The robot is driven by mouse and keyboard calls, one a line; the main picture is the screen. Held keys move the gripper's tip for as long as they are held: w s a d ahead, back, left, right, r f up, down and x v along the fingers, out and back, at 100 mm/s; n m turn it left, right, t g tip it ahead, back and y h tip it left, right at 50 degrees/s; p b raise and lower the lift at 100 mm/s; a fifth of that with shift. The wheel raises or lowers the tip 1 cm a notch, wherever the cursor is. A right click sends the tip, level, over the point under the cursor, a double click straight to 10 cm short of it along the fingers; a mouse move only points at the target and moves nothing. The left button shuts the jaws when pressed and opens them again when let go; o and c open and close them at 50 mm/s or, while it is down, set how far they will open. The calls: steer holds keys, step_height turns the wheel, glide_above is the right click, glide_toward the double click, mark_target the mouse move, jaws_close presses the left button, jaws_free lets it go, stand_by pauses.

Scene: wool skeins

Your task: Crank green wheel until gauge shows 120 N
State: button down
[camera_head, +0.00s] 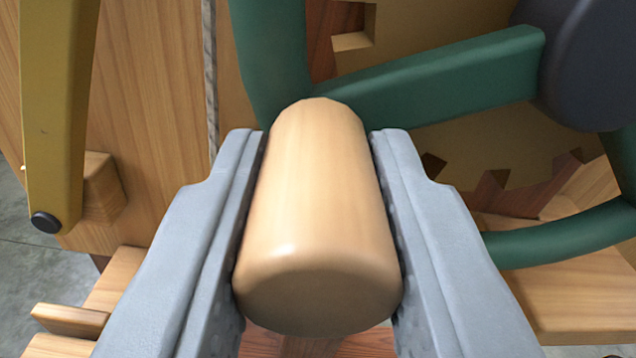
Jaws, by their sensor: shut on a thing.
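A green wheel (450,75) fills the upper right, with a spoke running to a dark round hub (580,60). A light wooden crank handle (318,215) stands out from the wheel's rim toward the camera. My gripper (318,160) is shut on this handle, with one grey finger along each side. The gripper hides part of the rim and what lies below the handle. No gauge can be made out in this view.
A yellow-brown bar (58,110) with a dark pin at its lower end hangs at the left, before a wooden panel (155,100). Toothed wooden parts (520,190) show behind the wheel. Wooden beams (580,295) lie low on the right, and grey floor shows at the left.

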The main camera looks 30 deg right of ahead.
mark_target(297, 41)
steer(key=r+m, duration=0.1)
steer(key=a+r+m, duration=0.1)
steer(key=r+m, duration=0.1)
steer(key=shift+w, duration=0.15)
step_height(297, 41, up, 2)
steer(key=m, duration=0.3)
steer(key=shift+a+r, duration=0.1)
steer(key=shift+r, duration=0.05)
steer(key=r+m, duration=0.3)
steer(key=shift+d+m, duration=0.3)
steer(key=shift+s+d+r+m, duration=0.15)
steer(key=shift+d+r+m, duration=0.15)
steer(key=shift+r+m, duration=0.45)
steer(key=shift+s+d+r+m, duration=0.1)
steer(key=shift+d+r+m, duration=0.25)
steer(key=shift+m, duration=0.6)
steer(key=shift+r, duration=0.1)
steer(key=c, duration=1.1)
jaws_free()
steer(key=shift+c, duration=0.2)
